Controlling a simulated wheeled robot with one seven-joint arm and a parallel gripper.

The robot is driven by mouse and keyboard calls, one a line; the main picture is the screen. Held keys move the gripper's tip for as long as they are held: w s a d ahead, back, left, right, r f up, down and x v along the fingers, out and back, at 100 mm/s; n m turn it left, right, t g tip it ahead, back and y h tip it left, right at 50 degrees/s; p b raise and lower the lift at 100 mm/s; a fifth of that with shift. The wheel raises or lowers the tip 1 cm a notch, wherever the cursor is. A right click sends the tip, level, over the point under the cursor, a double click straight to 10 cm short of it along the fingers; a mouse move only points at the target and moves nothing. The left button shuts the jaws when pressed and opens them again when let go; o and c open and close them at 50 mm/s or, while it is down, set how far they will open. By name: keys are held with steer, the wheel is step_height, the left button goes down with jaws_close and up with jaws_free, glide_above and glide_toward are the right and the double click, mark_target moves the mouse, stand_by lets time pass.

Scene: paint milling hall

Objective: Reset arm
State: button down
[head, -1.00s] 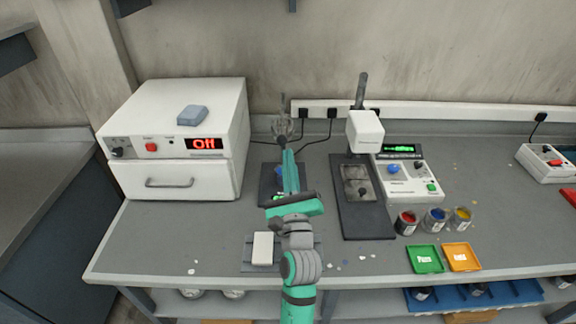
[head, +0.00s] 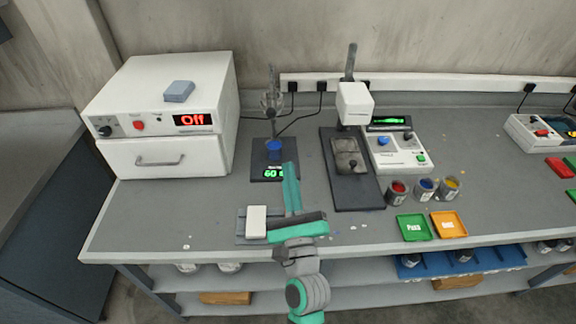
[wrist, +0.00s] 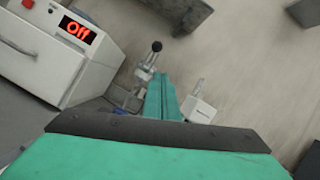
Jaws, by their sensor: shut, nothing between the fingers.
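My arm, teal and grey, reaches up from the bottom of the head view over the front of the bench. My gripper (head: 289,168) points toward the back of the bench, just in front of the small black device (head: 262,173) with a green "60" display and a blue container (head: 274,150) on it. The gripper is shut and holds nothing. In the wrist view its teal fingers (wrist: 162,82) lie together as one narrow bar, and the wall shows behind them.
A white oven-like box (head: 160,115) reading "Off" stands at left with a grey block (head: 179,91) on top. A white block (head: 256,222) lies left of my arm. At right are a stand instrument (head: 354,104), paint pots (head: 425,190), a green tray (head: 413,240) and an orange tray (head: 449,238).

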steer(key=shift+s, duration=0.1)
stand_by(0.5)
steer(key=s+f+n+g+h, duration=0.3)
steer(key=s+f+n, duration=1)
steer(key=s+f, duration=0.3)
steer(key=s+a+f+n+g, duration=0.1)
steer(key=s+f+n+g, duration=0.1)
steer(key=s+n, duration=0.6)
steer(key=s+a+f+n+g, duration=0.1)
steer(key=s+f+n, duration=0.4)
steer(key=s+n, duration=0.3)
steer(key=s, duration=0.3)
steer(key=shift+s+a+n+g, duration=0.15)
steer(key=shift+s+n+g, duration=0.15)
steer(key=shift+s+g, duration=0.1)
